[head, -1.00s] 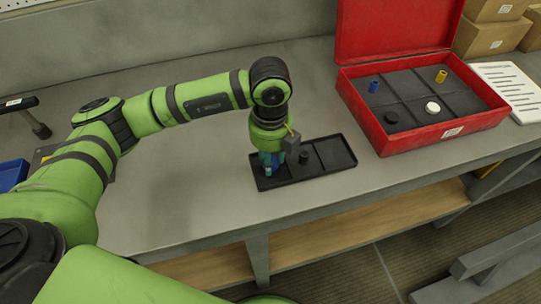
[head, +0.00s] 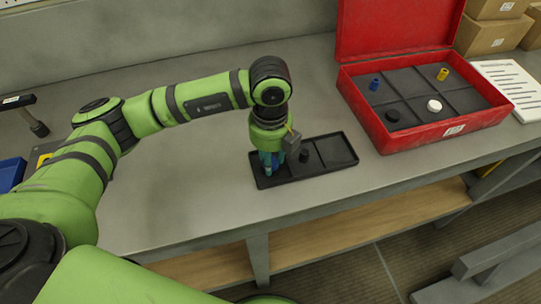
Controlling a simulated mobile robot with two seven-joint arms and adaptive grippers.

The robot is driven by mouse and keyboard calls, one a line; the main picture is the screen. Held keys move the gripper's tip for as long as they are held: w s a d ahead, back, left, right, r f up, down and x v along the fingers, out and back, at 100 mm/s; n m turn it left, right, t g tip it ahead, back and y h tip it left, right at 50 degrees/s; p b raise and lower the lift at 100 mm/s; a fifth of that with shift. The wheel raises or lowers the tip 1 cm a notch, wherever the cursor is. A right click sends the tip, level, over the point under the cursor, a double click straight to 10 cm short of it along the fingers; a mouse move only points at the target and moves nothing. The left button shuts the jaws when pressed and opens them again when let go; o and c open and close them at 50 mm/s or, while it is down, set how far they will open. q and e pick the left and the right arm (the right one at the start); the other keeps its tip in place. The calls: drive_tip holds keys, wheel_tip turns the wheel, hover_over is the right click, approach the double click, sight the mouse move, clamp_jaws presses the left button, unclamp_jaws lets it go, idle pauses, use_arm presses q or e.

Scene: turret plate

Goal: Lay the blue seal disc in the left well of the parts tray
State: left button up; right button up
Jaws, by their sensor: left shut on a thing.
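The black parts tray (head: 338,150) lies on the grey bench, with its wells in a row. My left gripper (head: 267,172) points straight down at the tray's left well, its fingertips low in or just over it. It is shut on a small blue thing, which I take to be the blue seal disc; the fingers hide most of it. I cannot tell whether it touches the well floor. A small dark round part (head: 304,156) stands in the middle well, close beside the gripper. My right gripper is not in view.
An open red case (head: 437,137) stands to the right, holding a blue cylinder (head: 374,84), a yellow cylinder (head: 442,74), a white disc (head: 434,106) and a black disc (head: 393,116). Cardboard boxes (head: 490,30) are behind it.

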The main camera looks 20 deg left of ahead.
use_arm(q)
drive_tip(key=shift+f+b, duration=0.3)
drive_tip(key=shift+b, duration=0.1)
idle(0.6)
idle(0.3)
drive_tip(key=o, duration=0.9)
drive_tip(key=shift+o, duration=0.2)
wheel_tip(320, 180, up, 12)
